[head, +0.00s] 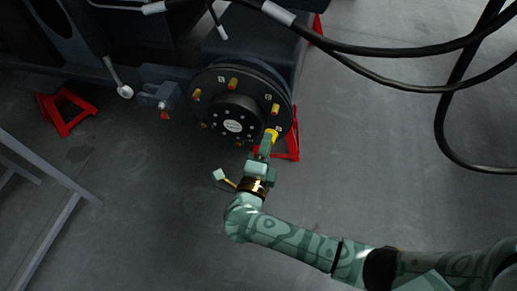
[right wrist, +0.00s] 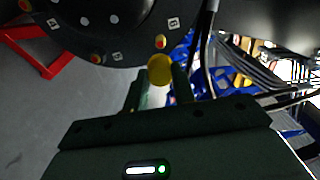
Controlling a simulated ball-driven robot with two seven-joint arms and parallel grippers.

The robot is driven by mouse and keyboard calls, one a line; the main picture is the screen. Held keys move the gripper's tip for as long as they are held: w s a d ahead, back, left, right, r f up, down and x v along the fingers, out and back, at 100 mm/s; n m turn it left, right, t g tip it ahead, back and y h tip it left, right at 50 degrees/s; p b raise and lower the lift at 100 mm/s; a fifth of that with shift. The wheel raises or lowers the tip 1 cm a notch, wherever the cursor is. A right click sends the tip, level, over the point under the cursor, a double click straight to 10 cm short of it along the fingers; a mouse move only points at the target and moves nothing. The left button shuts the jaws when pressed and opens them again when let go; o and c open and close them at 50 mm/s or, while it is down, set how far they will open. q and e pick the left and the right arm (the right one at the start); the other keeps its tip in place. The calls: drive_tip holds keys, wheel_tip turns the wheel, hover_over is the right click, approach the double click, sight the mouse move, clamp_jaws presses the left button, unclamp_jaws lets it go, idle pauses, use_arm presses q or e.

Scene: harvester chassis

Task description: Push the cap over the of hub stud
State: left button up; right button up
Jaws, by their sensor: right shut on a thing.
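My right gripper (head: 268,143) is at the hub's lower right edge, shut on a yellow cap (head: 272,134). In the right wrist view the cap (right wrist: 160,69) sits between the two fingertips. A hub stud (right wrist: 160,41) shows just beyond it, with a narrow dark gap between them in the picture. The cap hides any stud behind it in the head view. My left gripper is out of view.
A red stand (head: 288,147) is behind the gripper beside the hub, and another red stand (head: 65,110) is at left. Thick black cables (head: 400,50) hang across the upper right. A grey metal frame (head: 50,220) is at lower left. The floor (head: 380,130) at right is clear.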

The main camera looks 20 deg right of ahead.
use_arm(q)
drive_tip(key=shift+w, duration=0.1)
use_arm(e)
drive_tip(key=shift+a, duration=0.35)
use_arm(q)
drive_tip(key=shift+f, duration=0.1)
use_arm(e)
drive_tip(key=shift+a, duration=0.1)
drive_tip(key=shift+n, duration=0.3)
drive_tip(key=x, duration=0.5)
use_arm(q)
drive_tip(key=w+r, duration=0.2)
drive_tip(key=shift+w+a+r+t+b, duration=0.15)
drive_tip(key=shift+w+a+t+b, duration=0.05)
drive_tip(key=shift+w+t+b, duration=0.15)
use_arm(e)
drive_tip(key=shift+w+d, duration=0.35)
drive_tip(key=shift+w, duration=0.25)
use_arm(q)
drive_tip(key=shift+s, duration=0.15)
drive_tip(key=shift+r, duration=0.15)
